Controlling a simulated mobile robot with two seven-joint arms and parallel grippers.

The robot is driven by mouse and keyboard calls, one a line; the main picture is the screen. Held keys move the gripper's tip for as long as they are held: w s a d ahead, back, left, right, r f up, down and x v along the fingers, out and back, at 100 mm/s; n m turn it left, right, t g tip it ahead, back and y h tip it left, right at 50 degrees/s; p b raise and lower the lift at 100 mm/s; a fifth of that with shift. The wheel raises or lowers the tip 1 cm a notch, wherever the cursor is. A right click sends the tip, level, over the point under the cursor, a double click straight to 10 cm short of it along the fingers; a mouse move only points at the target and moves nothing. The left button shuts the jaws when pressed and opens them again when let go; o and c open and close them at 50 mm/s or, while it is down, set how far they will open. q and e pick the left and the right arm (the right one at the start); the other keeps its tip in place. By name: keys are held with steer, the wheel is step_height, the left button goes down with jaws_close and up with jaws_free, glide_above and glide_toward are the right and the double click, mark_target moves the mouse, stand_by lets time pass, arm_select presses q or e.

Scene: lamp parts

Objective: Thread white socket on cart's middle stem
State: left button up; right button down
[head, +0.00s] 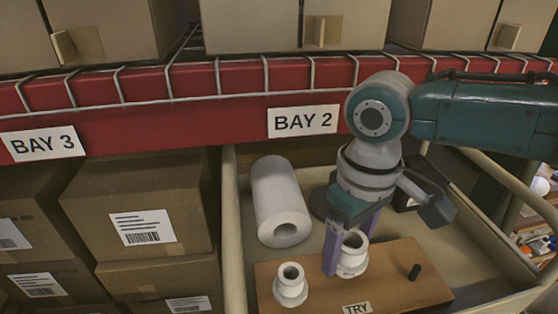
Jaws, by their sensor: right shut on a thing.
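My right gripper (350,252) points down over the cart, its two purple fingers shut on a white socket (353,262). This socket is a short, round, stepped piece with an open top. It is at the middle of the brown board (320,293), and the middle stem does not show; I cannot tell whether the socket is around it or above it. A second white socket (290,287) stands upright at the left of the board, apart from the gripper. A short black stem (414,271) stands bare at the right. My left gripper is not in view.
The board lies in a beige cart (232,230) with raised walls. A white roll (280,200) lies behind the board, and a dark object stands behind my gripper. A red shelf beam (200,92) crosses above. Cardboard boxes (145,215) are stacked left of the cart.

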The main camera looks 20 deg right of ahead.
steer(key=m+p, duration=0.2)
steer(key=m, duration=0.1)
steer(key=shift+s+d+f, duration=0.1)
steer(key=shift+s+d, duration=0.05)
steer(key=shift+d, duration=0.05)
steer(key=shift+f+m+p, duration=0.1)
steer(key=shift+m+p, duration=0.25)
steer(key=shift+m, duration=0.45)
steer(key=shift+m+p, duration=0.5)
steer(key=m+p, duration=0.1)
steer(key=m, duration=0.1)
steer(key=shift+m, duration=0.3)
steer(key=shift+m+p, duration=0.55)
steer(key=shift+m, duration=1.05)
steer(key=shift+d, duration=0.1)
